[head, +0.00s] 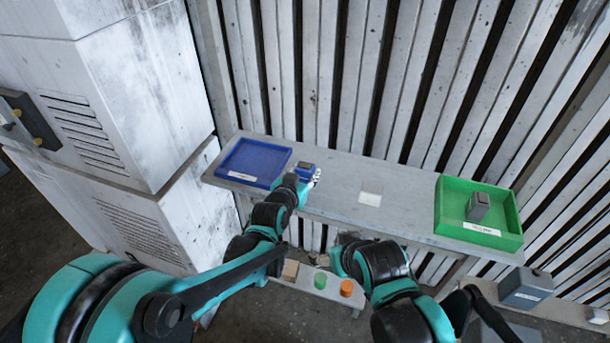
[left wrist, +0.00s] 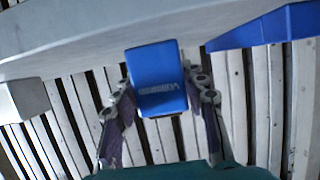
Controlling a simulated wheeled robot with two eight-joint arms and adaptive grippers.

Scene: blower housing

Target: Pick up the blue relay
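The blue relay (head: 305,171) is a small blue block on the grey shelf, just right of the blue tray. In the left wrist view the relay (left wrist: 157,80) fills the space between my left fingers, with pale lettering on its face. My left gripper (head: 310,178) is at the relay. Its fingers (left wrist: 157,92) appear to touch both sides, so it looks shut on the relay. I cannot tell whether the relay is clear of the shelf. My right arm is folded in front of the shelf; its fingers cannot be made out.
The blue tray (head: 232,175) is empty at the shelf's left end. A green tray (head: 505,238) holding a grey block (head: 478,207) is at the right. A pale square (head: 370,193) lies mid-shelf (head: 410,206). A grey box (head: 526,288) and small coloured pieces (head: 346,288) sit lower down.

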